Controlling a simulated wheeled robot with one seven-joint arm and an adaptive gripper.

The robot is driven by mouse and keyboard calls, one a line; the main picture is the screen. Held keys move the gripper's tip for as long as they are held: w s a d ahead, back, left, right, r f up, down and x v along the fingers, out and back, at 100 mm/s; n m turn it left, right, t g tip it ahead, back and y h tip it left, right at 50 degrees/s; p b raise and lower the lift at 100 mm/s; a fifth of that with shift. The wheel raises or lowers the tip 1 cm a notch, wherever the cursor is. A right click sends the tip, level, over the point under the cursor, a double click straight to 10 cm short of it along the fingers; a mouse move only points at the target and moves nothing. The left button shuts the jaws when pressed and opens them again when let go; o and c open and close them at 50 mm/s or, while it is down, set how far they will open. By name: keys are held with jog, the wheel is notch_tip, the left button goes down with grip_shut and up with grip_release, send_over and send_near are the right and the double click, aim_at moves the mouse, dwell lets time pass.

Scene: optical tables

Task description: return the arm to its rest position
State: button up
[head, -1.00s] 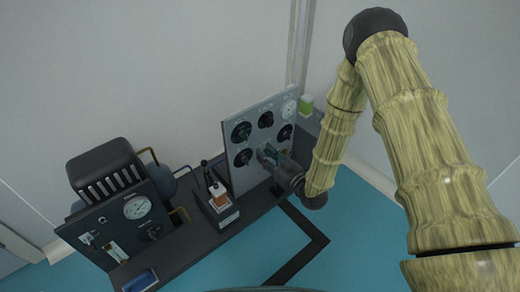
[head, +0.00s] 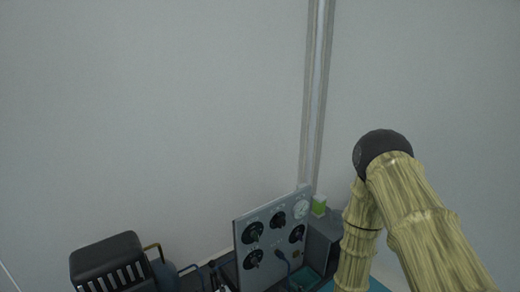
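My arm (head: 425,225) shows at the lower right of the head view. It is bent at a dark elbow joint (head: 382,150), and its forearm runs down out of the bottom edge. My gripper is below the picture, so its fingers are hidden and I cannot see whether it holds anything. The forearm stands to the right of a grey panel (head: 279,219) with several black knobs and a white dial.
A dark ribbed box (head: 107,262) stands at the lower left. A small green-and-white item (head: 319,205) sits on a dark cabinet (head: 322,238) right of the panel. A pale wall with a vertical strip (head: 318,90) fills the upper view, which is free of objects.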

jog(key=s+d+f+m+g+h, duration=0.2)
jog(key=s+d+f+g, duration=0.2)
jog(key=s, duration=0.8)
jog(key=s+d+f+m+g+h, duration=0.2)
jog(key=s+d+f+g, duration=0.15)
jog(key=s, duration=0.85)
jog(key=s+d+f+m+g+h, duration=0.25)
jog(key=s+d+g, duration=0.2)
jog(key=s, duration=0.65)
notch_tip(320, 180, up, 31)
jog(key=p, duration=3.1)
jog(key=shift+s+d+n, duration=0.15)
jog(key=shift+s+n, duration=0.25)
jog(key=shift+n, duration=0.05)
